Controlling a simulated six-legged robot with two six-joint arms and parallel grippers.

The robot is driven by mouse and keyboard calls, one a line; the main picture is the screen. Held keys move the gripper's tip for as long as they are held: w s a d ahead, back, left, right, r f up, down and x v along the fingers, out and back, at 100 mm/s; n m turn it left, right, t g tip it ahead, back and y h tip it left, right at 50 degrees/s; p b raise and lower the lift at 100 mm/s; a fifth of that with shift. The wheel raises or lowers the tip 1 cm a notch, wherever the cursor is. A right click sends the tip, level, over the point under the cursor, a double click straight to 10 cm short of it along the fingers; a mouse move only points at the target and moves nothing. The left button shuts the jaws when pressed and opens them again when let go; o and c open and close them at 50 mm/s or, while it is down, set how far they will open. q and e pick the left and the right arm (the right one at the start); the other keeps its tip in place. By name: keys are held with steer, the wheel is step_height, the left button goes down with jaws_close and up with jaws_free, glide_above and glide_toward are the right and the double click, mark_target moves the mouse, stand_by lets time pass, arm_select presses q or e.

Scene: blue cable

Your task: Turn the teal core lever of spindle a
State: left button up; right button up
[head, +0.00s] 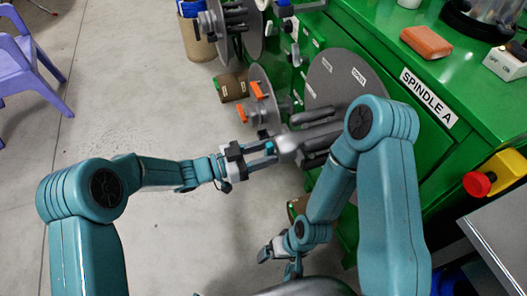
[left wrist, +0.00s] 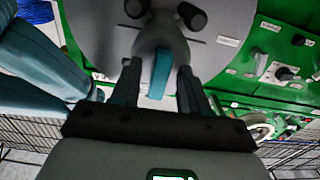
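Spindle A has a large grey disc (head: 335,78) on the side of the green cabinet, with grey rods and a rounded grey nose (head: 287,143) facing my left arm. The teal core lever (left wrist: 161,70) hangs from the nose in the left wrist view. My left gripper (head: 272,151) is at the nose. In the left wrist view its fingers (left wrist: 158,88) stand apart on either side of the lever, with gaps showing on both sides. My right gripper (head: 272,249) hangs low over the floor, away from the spindle; its finger opening is unclear.
A smaller grey disc with orange levers (head: 258,90) stands just beyond the spindle. The green bench (head: 455,85) carries a "SPINDLE A" label (head: 428,97) and an orange block (head: 425,42). A red button (head: 477,184) is at right. Floor at left is clear up to a purple chair (head: 28,60).

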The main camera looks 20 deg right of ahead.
arm_select(q)
steer(key=a+p, duration=0.1)
steer(key=a, duration=1.5)
steer(key=shift+s+a, duration=0.15)
steer(key=shift+s, duration=0.15)
